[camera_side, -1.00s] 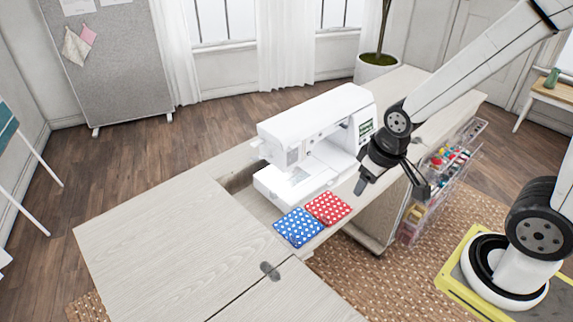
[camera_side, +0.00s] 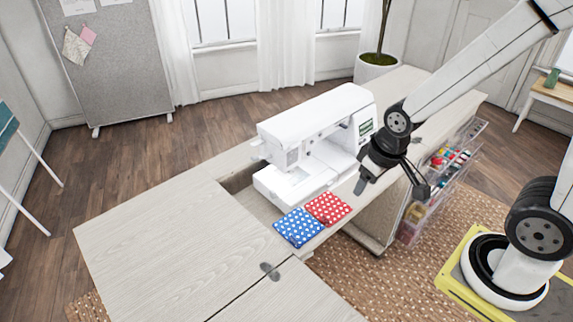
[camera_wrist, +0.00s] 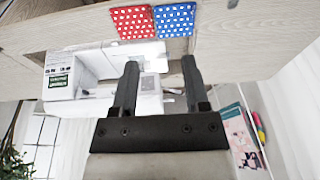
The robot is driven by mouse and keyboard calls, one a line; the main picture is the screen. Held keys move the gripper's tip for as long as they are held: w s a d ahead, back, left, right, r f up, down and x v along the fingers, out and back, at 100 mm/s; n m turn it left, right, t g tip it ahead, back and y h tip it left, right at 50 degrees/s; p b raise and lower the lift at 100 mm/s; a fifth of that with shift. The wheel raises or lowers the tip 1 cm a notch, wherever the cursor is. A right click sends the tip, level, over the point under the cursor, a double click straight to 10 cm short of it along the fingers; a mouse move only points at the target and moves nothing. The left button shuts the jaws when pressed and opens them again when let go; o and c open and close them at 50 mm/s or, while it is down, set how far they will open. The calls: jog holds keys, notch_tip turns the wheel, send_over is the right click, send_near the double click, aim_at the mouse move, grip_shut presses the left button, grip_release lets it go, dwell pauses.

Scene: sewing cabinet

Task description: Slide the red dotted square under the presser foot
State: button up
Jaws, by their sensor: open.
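The red dotted square (camera_side: 328,208) lies flat on the cabinet strip in front of the sewing machine, beside the blue dotted square (camera_side: 298,228). In the wrist view the red square (camera_wrist: 133,22) is left of the blue one (camera_wrist: 174,19). The white sewing machine (camera_side: 318,140) stands in the cabinet recess; its presser foot is too small to make out. My gripper (camera_side: 391,193) is open and empty, above and to the right of the red square in the side view. Its two fingers (camera_wrist: 160,78) also show in the wrist view, with nothing between them.
A clear rack of sewing supplies (camera_side: 440,180) hangs on the cabinet's right side. A potted plant (camera_side: 376,67) stands behind.

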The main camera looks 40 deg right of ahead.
jog(key=shift+c, duration=0.2)
jog(key=shift+c, duration=1.4)
jog(key=w+d+f+t, duration=0.1)
jog(key=w+f, duration=0.3)
jog(key=f, duration=0.4)
jog(key=w+d+f+t, duration=0.1)
jog(key=w+d+f, duration=0.1)
jog(key=f, duration=0.7)
jog(key=shift+w+d+f+m+t, duration=0.25)
jog(key=shift+w+f+m+t, duration=0.05)
jog(key=shift+w, duration=0.6)
